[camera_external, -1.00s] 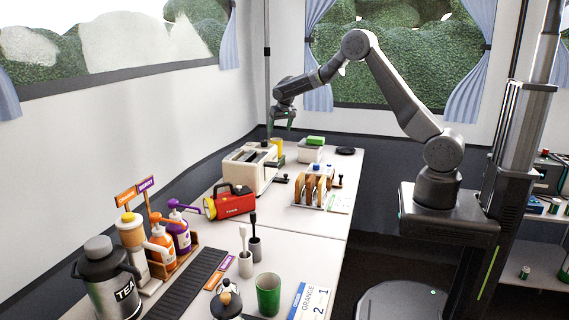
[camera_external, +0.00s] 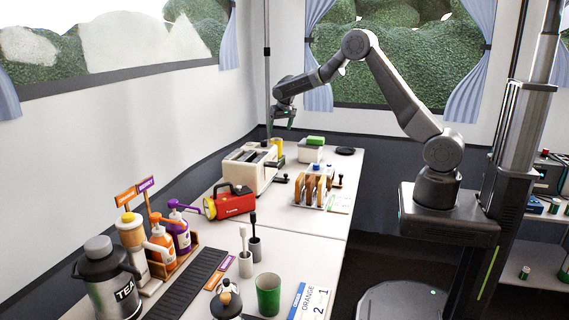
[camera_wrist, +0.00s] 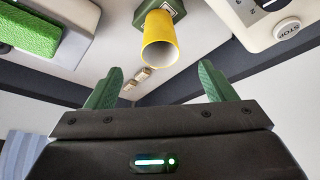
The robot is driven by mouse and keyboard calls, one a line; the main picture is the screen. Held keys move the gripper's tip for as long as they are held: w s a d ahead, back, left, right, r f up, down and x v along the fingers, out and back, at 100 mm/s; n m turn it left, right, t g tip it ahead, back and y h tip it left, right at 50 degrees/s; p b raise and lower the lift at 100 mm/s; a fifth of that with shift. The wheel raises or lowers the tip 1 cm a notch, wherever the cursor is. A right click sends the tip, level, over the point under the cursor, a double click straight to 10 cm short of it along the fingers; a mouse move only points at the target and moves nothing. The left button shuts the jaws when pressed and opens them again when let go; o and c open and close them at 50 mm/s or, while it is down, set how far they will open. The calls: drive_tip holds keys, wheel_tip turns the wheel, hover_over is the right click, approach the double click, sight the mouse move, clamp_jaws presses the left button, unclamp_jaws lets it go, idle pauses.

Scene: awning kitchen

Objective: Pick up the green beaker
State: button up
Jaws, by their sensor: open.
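The green beaker (camera_external: 268,295) stands upright on the near part of the counter in the external view, beside a printed card. It is not in the wrist view. My gripper (camera_external: 282,122) is far from it, raised over the far end of the counter behind the toaster. In the wrist view my gripper (camera_wrist: 160,82) has its two green fingers spread apart with nothing between them. A yellow cup (camera_wrist: 160,42) lies beyond the fingertips in that view.
A cream toaster (camera_external: 246,168), a red torch (camera_external: 233,203) and a toast rack (camera_external: 313,188) stand between my gripper and the beaker. A tea flask (camera_external: 105,280), two small cups with brushes and a card (camera_external: 312,302) are near the beaker. The counter's right middle is clear.

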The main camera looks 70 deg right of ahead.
wheel_tip(320, 180, up, 5)
drive_tip(key=w+a+n+y, duration=0.1)
drive_tip(key=w+a+n, duration=0.25)
drive_tip(key=a, duration=1.75)
drive_tip(key=s+a+n+t+y+b, duration=0.1)
drive_tip(key=s+a+n, duration=0.15)
drive_tip(key=a, duration=1.15)
drive_tip(key=s+a+n+y+b, duration=0.1)
drive_tip(key=s+a, duration=0.2)
drive_tip(key=a, duration=1)
drive_tip(key=n+y+b, duration=0.1)
drive_tip(key=n+y, duration=0.1)
drive_tip(key=n, duration=0.5)
hover_over(265, 291)
drive_tip(key=s+d, duration=0.5)
wheel_tip(265, 291, down, 5)
drive_tip(key=shift+m, duration=0.3)
drive_tip(key=shift+p+x, duration=1.1)
drive_tip(key=shift+x, duration=7.25)
